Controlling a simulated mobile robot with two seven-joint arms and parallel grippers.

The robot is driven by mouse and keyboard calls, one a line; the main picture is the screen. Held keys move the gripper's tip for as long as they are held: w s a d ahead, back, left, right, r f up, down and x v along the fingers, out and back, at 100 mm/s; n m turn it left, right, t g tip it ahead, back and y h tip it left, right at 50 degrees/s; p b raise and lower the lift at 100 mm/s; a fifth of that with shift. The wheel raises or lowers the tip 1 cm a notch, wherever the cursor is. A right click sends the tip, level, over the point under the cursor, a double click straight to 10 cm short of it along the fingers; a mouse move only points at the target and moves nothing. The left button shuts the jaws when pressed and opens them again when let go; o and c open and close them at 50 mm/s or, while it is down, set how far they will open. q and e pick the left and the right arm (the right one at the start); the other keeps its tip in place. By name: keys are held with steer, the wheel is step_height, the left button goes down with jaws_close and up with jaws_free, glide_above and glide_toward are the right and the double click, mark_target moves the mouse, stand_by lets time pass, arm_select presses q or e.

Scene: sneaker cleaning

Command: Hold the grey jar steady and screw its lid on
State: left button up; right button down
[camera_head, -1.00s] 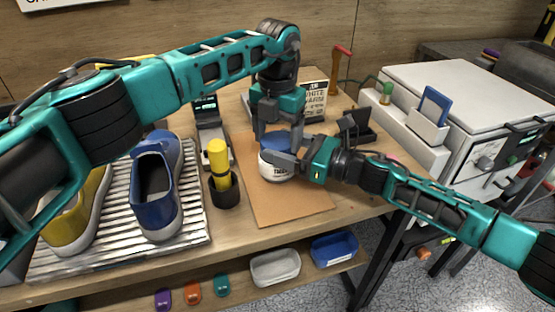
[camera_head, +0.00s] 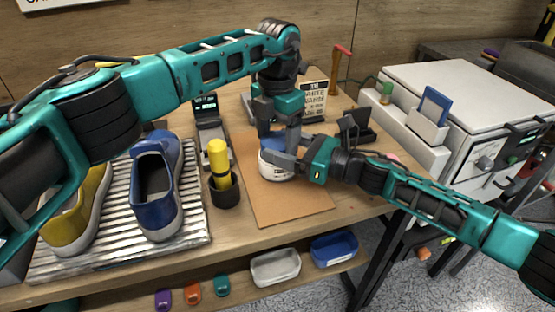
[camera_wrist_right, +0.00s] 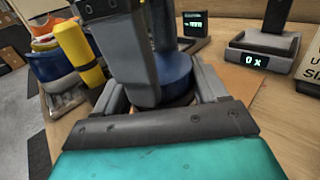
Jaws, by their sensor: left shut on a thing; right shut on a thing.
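The jar (camera_head: 274,172) stands on the brown mat (camera_head: 290,205); its body looks pale with dark lettering, partly hidden. Its blue lid (camera_head: 271,146) is on top, and also shows in the right wrist view (camera_wrist_right: 177,75). My left gripper (camera_head: 279,138) comes down from above and is shut on the lid. My right gripper (camera_head: 287,160) reaches in from the right, low down, and is shut on the jar's side. The fingers hide the thread and the seam, so how the lid sits cannot be told.
A yellow bottle (camera_head: 220,160) in a dark holder stands close left of the mat. Blue (camera_head: 154,190) and yellow (camera_head: 75,220) shoes lie on a ribbed tray further left. A scale (camera_head: 212,130) and a white machine (camera_head: 450,95) are nearby. The mat's front is clear.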

arm_select(q)
steer(key=o, duration=1.2)
steer(key=shift+c, duration=0.2)
steer(key=shift+r, duration=2.2)
step_height(320, 180, up, 12)
steer(key=shift+r, duration=0.1)
arm_select(e)
jaws_free()
arm_select(q)
steer(key=shift+f+b, duration=0.45)
steer(key=shift+f, duration=0.05)
arm_select(e)
steer(key=v, duration=1.3)
